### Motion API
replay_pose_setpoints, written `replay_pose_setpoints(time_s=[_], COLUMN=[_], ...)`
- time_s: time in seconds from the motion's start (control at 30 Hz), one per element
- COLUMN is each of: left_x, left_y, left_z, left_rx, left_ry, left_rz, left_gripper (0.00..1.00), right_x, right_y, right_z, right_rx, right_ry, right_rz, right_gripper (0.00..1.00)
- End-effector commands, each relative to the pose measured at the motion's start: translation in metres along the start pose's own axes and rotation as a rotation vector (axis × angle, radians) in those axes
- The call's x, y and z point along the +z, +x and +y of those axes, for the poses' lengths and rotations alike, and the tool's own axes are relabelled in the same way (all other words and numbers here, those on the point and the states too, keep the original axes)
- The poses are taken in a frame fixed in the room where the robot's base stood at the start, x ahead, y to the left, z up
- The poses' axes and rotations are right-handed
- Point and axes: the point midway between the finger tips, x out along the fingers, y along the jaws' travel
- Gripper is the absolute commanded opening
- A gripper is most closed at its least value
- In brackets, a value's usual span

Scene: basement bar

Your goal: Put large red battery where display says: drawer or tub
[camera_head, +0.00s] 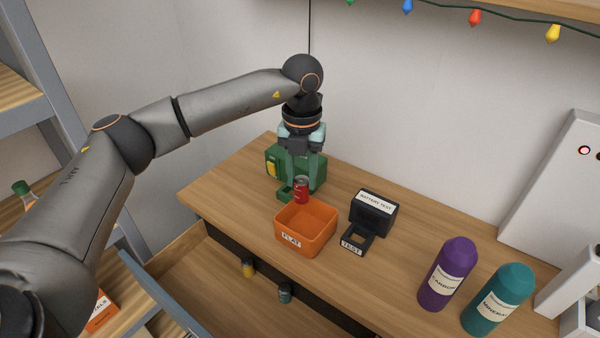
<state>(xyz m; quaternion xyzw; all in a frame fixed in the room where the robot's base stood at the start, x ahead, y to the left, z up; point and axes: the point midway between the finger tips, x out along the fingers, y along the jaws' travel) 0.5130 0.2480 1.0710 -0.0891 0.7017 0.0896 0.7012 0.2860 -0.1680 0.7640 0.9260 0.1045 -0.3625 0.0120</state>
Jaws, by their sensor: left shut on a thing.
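My left gripper (301,180) points down above the wooden counter and is shut on the large red battery (301,191), which is upright between the fingers. The battery is just behind the orange tub (307,247), labelled FLAT; the tub looks empty. A green cabinet (274,157) stands behind the gripper, partly hidden by it. The black battery tester (374,216), labelled BATTERY TEST, is right of the tub, with a TEST slot in front. I cannot read any result on its display. My right gripper is not in view.
A purple bottle (447,274) and a teal bottle (497,300) stand at the counter's right front. A white panel (570,190) with a red light is at the far right. Shelves are at left. The counter (400,258) is clear between tester and bottles.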

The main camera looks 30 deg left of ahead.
Motion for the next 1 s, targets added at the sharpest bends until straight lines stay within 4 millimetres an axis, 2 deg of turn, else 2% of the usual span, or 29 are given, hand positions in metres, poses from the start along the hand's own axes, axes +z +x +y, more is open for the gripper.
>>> replay_pose_setpoints(time_s=[0.03,0.1,0.3,0.63,0.67,0.93,1.0], left_x=[0.0,0.0,0.0,0.0,0.0,0.0,0.0], left_y=[0.011,0.019,0.039,0.042,0.042,0.042,0.042], left_z=[0.0,0.0,0.0,0.0,0.0,0.0,0.0], left_rx=[0.0,0.0,0.0,-0.001,-0.001,-0.001,-0.001], left_ry=[-0.001,-0.001,-0.002,-0.002,-0.002,-0.002,-0.002], left_rz=[0.0,0.0,-0.001,-0.001,-0.001,-0.001,-0.001], left_gripper=[0.0,0.0,0.0,0.0,0.41,0.72,0.75], right_x=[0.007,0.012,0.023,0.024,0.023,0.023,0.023], right_y=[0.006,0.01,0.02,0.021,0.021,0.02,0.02], right_z=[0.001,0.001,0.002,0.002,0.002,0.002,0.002], right_rx=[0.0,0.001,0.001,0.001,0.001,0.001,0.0], right_ry=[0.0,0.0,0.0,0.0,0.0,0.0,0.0], right_rz=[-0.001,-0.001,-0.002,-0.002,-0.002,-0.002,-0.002], right_gripper=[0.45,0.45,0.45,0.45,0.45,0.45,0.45])
